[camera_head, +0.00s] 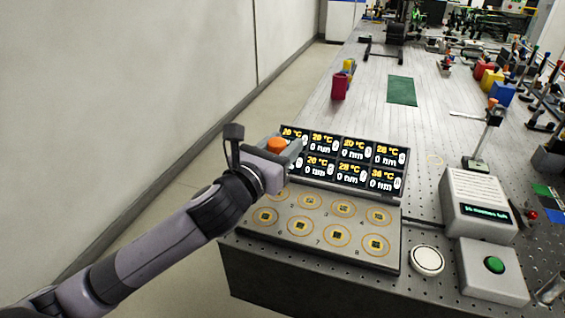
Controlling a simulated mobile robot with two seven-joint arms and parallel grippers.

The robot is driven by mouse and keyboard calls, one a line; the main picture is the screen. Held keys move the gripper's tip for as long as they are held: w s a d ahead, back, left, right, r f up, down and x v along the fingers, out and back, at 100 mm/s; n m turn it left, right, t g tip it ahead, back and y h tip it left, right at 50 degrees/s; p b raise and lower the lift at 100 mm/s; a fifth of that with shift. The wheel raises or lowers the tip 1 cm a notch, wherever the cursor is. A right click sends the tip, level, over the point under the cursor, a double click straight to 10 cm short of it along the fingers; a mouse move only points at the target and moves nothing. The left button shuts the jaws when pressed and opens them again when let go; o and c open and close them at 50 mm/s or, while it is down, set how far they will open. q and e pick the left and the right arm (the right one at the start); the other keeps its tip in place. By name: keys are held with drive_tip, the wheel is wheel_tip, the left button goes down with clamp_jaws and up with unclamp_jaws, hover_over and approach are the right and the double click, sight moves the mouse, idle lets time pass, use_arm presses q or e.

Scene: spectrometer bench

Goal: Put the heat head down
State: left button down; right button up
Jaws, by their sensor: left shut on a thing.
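My left arm comes in from the lower left. Its gripper (290,154) is shut at the left end of the display panel. An orange round top (277,145), which looks like the heat head, shows at the jaws; its lower part is hidden by the gripper. It is above the back left of the grey plate (388,255) with numbered ringed spots. I cannot tell whether it touches the plate or the panel. My right gripper is not in view.
The tilted display panel (345,186) with temperature readings stands behind the plate. To the right are a white round disc (427,261), a box with a green button (494,265) and a white box with a small screen (479,202). The bench behind is partly clear around a green mat (402,91).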

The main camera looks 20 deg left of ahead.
use_arm(q)
drive_tip(key=shift+f+b, duration=0.3)
drive_tip(key=shift+f, duration=1.35)
drive_tip(key=shift+f, duration=0.2)
drive_tip(key=c, duration=0.6)
unclamp_jaws()
drive_tip(key=shift+c, duration=0.2)
drive_tip(key=shift+r, duration=0.1)
drive_tip(key=shift+s, duration=0.15)
drive_tip(key=v, duration=1.1)
drive_tip(key=shift+s+a+b, duration=0.15)
drive_tip(key=shift+s+b, duration=0.25)
